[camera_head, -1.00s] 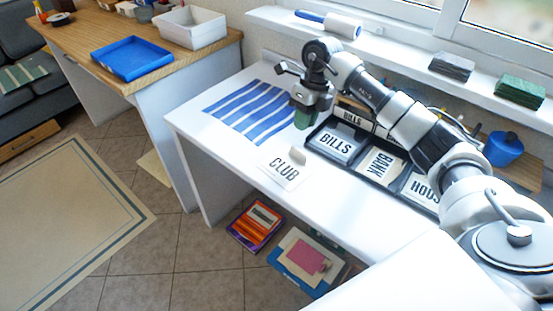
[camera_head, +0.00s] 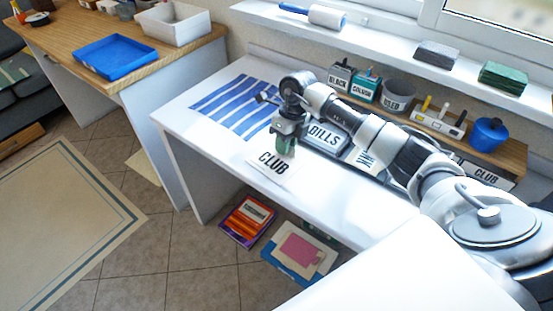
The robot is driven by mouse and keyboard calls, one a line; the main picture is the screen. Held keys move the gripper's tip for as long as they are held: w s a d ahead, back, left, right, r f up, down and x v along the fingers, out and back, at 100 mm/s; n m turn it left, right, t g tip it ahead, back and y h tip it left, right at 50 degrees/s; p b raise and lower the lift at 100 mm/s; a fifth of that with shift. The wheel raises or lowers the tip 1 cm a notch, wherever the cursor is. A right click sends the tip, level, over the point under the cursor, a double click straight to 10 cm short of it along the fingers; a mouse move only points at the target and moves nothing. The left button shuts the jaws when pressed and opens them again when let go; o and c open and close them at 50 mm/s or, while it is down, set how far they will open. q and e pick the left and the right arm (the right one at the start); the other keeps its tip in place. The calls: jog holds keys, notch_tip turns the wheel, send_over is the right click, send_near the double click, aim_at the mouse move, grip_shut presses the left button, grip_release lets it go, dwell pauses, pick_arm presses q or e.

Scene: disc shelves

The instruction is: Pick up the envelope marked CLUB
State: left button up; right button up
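The white envelope marked CLUB (camera_head: 273,165) lies flat near the front edge of the white desk (camera_head: 215,160). My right gripper (camera_head: 287,150) points down at the envelope's back edge, where its small upright tab is hidden behind the fingers. I cannot tell whether the fingers are open or shut on the tab. The envelope appears to rest on the desk. My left gripper is not in view.
A blue-striped mat (camera_head: 235,105) lies left of the gripper. A dark tray with cards marked BILLS (camera_head: 325,138) stands close on the right, partly behind my arm. Another CLUB sign (camera_head: 487,174) is at the far right. Containers line a wooden shelf (camera_head: 500,150) behind.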

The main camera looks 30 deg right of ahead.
grip_shut()
